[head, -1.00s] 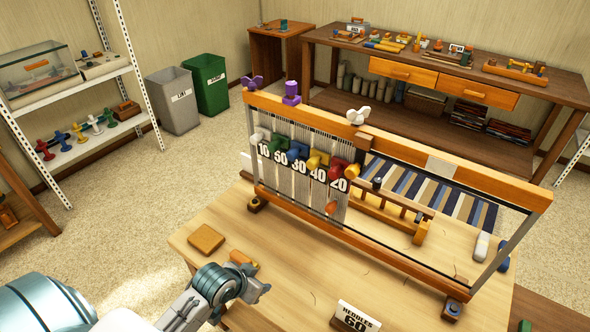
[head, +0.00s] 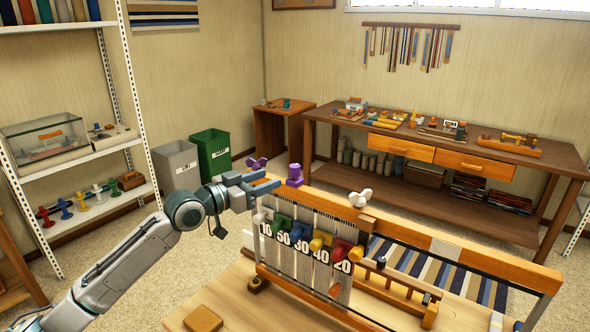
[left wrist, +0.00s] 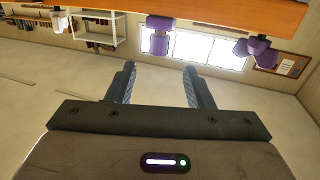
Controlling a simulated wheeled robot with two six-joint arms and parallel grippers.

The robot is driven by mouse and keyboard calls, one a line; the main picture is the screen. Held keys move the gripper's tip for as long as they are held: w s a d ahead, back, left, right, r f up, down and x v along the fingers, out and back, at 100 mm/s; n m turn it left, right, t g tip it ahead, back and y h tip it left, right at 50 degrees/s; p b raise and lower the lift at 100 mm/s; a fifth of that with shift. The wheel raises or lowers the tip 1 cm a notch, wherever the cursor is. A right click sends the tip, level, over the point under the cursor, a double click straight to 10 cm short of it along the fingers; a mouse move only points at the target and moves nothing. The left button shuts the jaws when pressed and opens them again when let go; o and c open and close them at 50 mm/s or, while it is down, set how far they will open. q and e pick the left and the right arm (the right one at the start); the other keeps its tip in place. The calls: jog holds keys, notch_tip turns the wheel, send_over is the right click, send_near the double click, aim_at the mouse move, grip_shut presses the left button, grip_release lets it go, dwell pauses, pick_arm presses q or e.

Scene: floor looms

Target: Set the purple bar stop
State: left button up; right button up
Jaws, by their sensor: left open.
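The purple bar stop (head: 295,175) stands upright on the loom's wooden top beam (head: 395,227), near its left end. In the left wrist view the purple stop (left wrist: 160,36) appears upside down, beyond the fingertips and in line with the gap between them. My left gripper (head: 265,182) is open at the beam's left end, just left of the stop, and does not hold it. Its two fingers (left wrist: 159,72) are apart with nothing between them. A purple wing nut (head: 256,164) shows behind the gripper; it also shows in the left wrist view (left wrist: 256,50). My right gripper is not seen.
A white wing nut (head: 360,198) sits farther right on the beam. A wooden block (head: 203,319) lies on the table. Bins, shelves and a workbench (head: 440,133) stand behind.

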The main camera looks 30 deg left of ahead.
aim_at(292, 166)
pick_arm(q)
jog(key=p+x, duration=0.3)
jog(key=x, duration=0.6)
jog(key=shift+p, duration=0.4)
jog(key=shift+w+d, duration=0.25)
jog(key=shift+w, duration=0.15)
